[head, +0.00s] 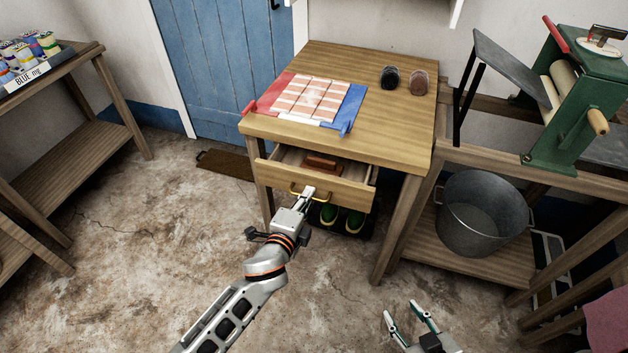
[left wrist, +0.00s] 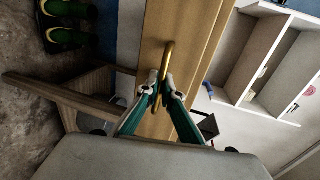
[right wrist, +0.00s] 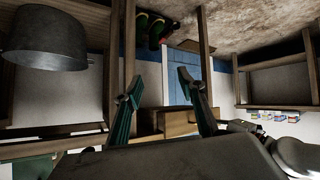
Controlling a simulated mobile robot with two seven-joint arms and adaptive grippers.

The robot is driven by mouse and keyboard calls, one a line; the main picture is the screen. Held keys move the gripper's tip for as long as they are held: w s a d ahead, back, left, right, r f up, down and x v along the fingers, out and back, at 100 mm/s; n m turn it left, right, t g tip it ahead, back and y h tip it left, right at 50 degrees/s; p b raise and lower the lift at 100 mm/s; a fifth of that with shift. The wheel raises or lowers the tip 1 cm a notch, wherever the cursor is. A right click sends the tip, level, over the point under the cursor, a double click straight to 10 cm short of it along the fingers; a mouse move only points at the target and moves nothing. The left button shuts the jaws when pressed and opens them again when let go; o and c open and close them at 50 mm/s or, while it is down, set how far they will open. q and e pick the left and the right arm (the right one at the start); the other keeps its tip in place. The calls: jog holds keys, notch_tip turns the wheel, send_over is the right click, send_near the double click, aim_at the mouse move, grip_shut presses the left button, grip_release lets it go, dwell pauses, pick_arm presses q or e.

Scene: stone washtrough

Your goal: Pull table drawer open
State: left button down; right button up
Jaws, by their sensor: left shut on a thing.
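The wooden table (head: 400,137) stands in the middle of the head view. Its drawer (head: 338,191) is partly pulled out, and a reddish-brown block (head: 322,161) shows inside. The drawer front carries a brass handle (head: 296,190), which also shows in the left wrist view (left wrist: 167,58). My left gripper (head: 307,193) is at this handle; in the left wrist view its fingertips (left wrist: 158,80) are closed on the brass bar. My right gripper (head: 408,308) is open and empty, low at the front, apart from the table; its spread fingers (right wrist: 158,92) show in the right wrist view.
A tiled board (head: 312,98) and two small dark jars (head: 418,83) are on the tabletop. Green shoes (head: 354,222) are under the table. A metal bucket (head: 483,215) and a green mangle (head: 566,120) stand to the right. Open floor (head: 140,250) lies to the left.

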pick_arm(q)
jog(key=v, duration=0.2)
jog(key=f+v, duration=0.1)
jog(key=v, duration=0.2)
jog(key=shift+s+a+p, duration=0.2)
jog(key=shift+s+p, duration=0.15)
jog(key=shift+s, duration=0.1)
pick_arm(e)
jog(key=shift+s+a+r, duration=0.1)
jog(key=shift+s+a, duration=0.1)
jog(key=shift+s, duration=0.2)
pick_arm(q)
jog(key=c, duration=2.5)
grip_release()
jog(key=shift+c, duration=0.2)
pick_arm(e)
jog(key=shift+w+d+r, duration=0.15)
jog(key=shift+w, duration=0.1)
pick_arm(q)
jog(key=v, duration=1.2)
